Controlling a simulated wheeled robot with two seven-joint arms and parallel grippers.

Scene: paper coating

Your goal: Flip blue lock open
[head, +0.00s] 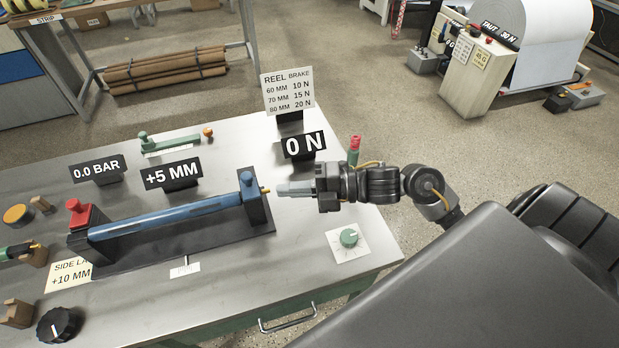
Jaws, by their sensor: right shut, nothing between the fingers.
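A long blue bar (170,216) lies over a dark base plate on the metal bench. At its right end a dark upright block carries a blue piece (247,182), which looks like the blue lock. A small brass-coloured tip (265,190) sticks out to the right of the block. My right gripper (282,189) is shut and empty, its fingers pointing left at the tip. A small gap seems to lie between them, but contact is hard to tell. My left gripper is not in view.
A "0 N" sign (304,145) and a reel brake chart (288,92) stand behind my right gripper. A green knob (348,238) sits in front of it.

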